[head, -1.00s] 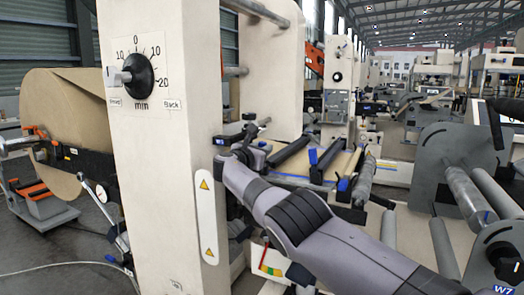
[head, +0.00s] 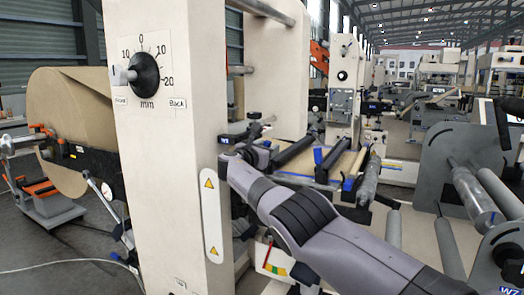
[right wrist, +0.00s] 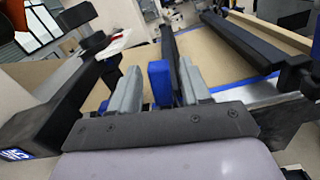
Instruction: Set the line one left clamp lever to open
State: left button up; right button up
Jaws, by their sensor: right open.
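In the right wrist view a blue block (right wrist: 160,82), which looks like the lever's handle, stands between the two grey fingers of my right gripper (right wrist: 157,78). A dark bar (right wrist: 169,45) rises behind it. The fingers are apart, with a gap on each side of the block. In the head view my right gripper (head: 262,130) is at the far end of my grey arm, just right of the cream post. The lever between its fingers cannot be made out there; my arm and gripper cover that spot. My left gripper is not in view.
A cream post (head: 165,210) with a dial (head: 144,74) stands close on the left. A black block (right wrist: 75,105) is left of the fingers. Dark rollers (head: 294,151) lie over the brown web. Other blue-tipped parts (head: 349,183) stand nearby. A kraft roll (head: 65,110) is far left.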

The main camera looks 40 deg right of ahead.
jog(key=p+v, duration=0.2)
jog(key=v, duration=0.5)
dwell(0.6)
dwell(0.6)
